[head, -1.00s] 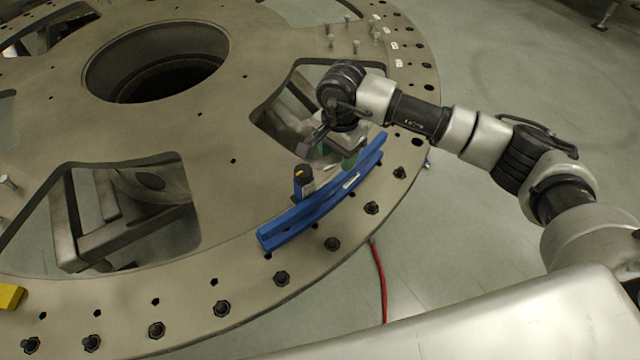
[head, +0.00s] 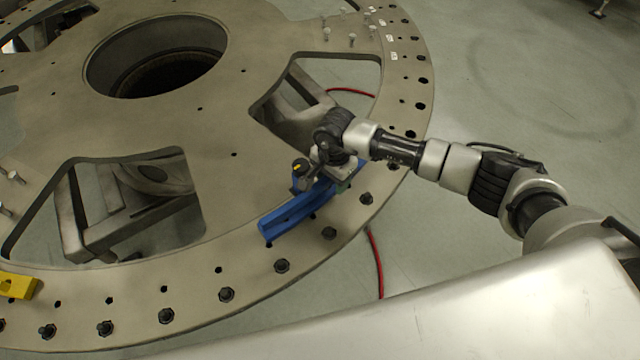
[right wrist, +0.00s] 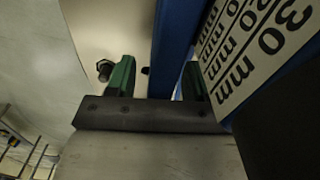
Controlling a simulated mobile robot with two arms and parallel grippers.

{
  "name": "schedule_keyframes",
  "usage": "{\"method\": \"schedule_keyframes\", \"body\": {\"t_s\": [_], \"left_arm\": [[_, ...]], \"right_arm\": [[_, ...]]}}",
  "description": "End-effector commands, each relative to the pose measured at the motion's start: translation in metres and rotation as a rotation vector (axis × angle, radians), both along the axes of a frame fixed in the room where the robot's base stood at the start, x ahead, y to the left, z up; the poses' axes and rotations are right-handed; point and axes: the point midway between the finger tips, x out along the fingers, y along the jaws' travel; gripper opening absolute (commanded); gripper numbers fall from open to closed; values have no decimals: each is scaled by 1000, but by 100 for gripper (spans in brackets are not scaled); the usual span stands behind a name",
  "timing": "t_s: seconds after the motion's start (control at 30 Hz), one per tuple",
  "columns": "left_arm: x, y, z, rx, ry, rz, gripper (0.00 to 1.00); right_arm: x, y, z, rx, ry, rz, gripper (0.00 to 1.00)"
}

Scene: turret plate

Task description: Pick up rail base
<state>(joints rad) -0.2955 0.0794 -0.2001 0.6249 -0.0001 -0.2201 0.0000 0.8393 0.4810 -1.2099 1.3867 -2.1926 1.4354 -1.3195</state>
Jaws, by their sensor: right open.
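The rail base appears to be the long blue curved bar (head: 290,217) lying along the rim of the turret plate (head: 225,245). My right gripper (head: 342,184) is over the far part of the bar and hides it there in the head view. In the right wrist view, the open green fingers (right wrist: 158,78) have the blue bar (right wrist: 176,40) between them. The bar lies nearer the right finger; I cannot tell whether they touch. A white label with mm markings (right wrist: 255,40) shows beside it. My left gripper is not in view.
Several black bolts (head: 282,265) line the plate's rim. A yellow block (head: 18,287) sits at the left. The plate has large openings.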

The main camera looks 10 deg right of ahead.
Motion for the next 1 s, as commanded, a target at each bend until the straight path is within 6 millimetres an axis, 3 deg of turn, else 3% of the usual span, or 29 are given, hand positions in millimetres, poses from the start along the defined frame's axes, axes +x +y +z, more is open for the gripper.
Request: {"method": "schedule_keyframes", "body": {"t_s": [0.03,0.37,1.0], "left_arm": [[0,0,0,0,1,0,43],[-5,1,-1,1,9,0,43],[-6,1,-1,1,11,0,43]], "right_arm": [[0,0,0,0,0,0,48],[0,0,1,0,0,0,0],[0,0,1,1,-1,2,0]]}}
